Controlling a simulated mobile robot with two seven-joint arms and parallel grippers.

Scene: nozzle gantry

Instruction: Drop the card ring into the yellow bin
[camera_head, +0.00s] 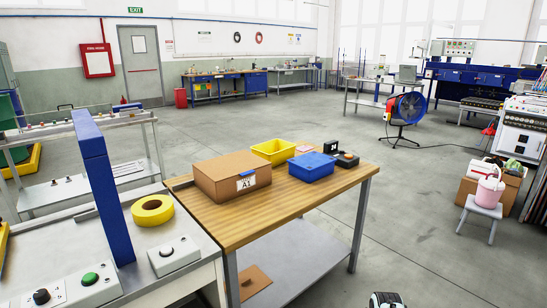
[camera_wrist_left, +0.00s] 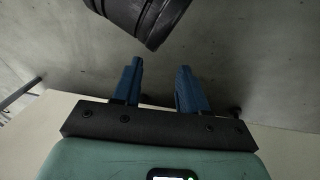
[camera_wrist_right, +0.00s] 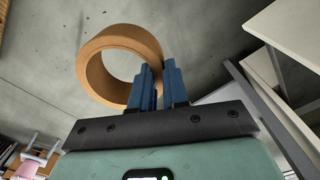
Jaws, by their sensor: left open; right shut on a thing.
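The card ring (camera_wrist_right: 118,38) is a brown, wide cardboard hoop in the right wrist view. My right gripper (camera_wrist_right: 158,68) is shut on the wall of the ring, and the ring stands out beyond the fingertips, over grey floor. The yellow bin (camera_head: 274,149) sits open-topped on the far side of the wooden table in the head view; its floor is only partly visible. My left gripper (camera_wrist_left: 160,70) is open and empty in the left wrist view. Neither gripper's fingers show clearly in the head view, and the ring is not seen there.
On the wooden table (camera_head: 290,201) are a cardboard box (camera_head: 215,182), a blue bin (camera_head: 311,168) and a black device (camera_head: 344,155). A bench at left carries a yellow tape roll (camera_head: 153,210), button boxes and a blue post (camera_head: 97,180).

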